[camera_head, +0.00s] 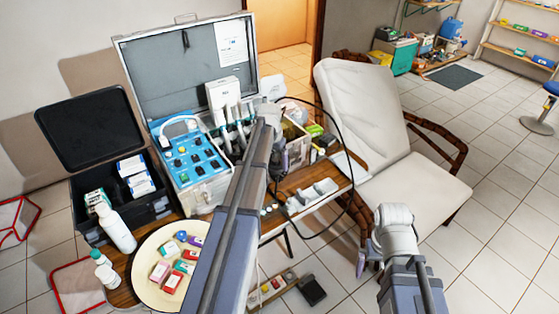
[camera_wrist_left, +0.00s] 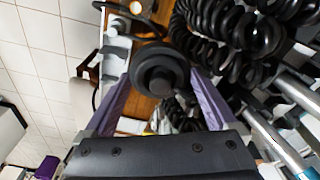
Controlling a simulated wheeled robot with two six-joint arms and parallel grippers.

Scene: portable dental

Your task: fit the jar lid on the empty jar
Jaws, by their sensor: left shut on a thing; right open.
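My left gripper (camera_head: 279,162) is over the middle of the table, partly hidden behind its own arm. In the left wrist view, its purple fingers (camera_wrist_left: 160,82) are shut on a round black piece (camera_wrist_left: 158,66) with a raised centre, which looks like the jar lid. It is held above the table, and I cannot tell the gap below it. I cannot single out the empty jar for sure; small pale pieces stand near the table's front edge (camera_head: 266,209). My right gripper (camera_head: 367,263) is open and empty, low in front of the chair, clear of the table.
An open case with a blue control panel (camera_head: 190,153) stands left of my left arm. A round tray (camera_head: 147,287) holds small boxes. A black cable (camera_head: 352,196) loops beside the left gripper; coiled black hoses (camera_wrist_left: 215,45) are close in the wrist view. A white chair (camera_head: 385,130) stands right.

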